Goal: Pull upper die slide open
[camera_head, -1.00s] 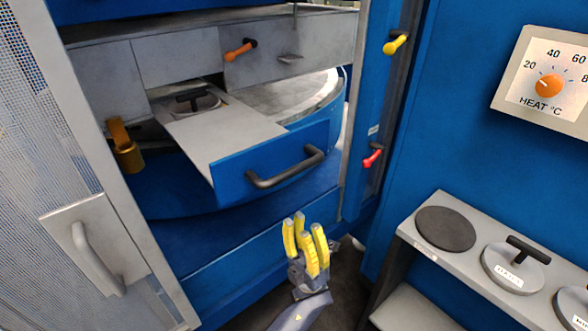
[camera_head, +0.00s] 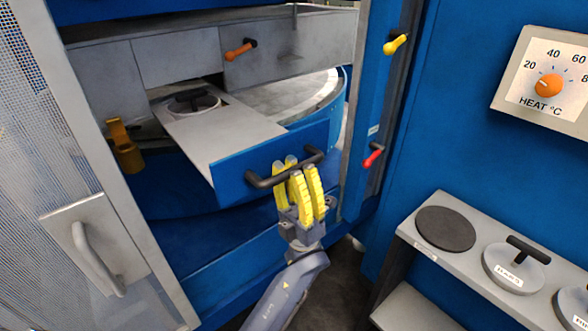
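A die slide with a blue front panel (camera_head: 229,178) and a pale grey top plate (camera_head: 215,135) sticks out of the blue machine. The slide's dark bar handle (camera_head: 262,181) crosses the blue front. My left gripper (camera_head: 296,172), with yellow fingers, is at the right half of this handle. Its finger pairs stand apart with the bar between or just behind them; firm contact cannot be seen. My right gripper is not in view.
An orange-knobbed lever (camera_head: 238,51) sits above the slide. Yellow (camera_head: 396,44) and red (camera_head: 373,158) levers are on the post at right. A grey shelf (camera_head: 440,199) with round dies and a heat dial (camera_head: 549,85) stand farther right. A mesh door (camera_head: 60,160) is at left.

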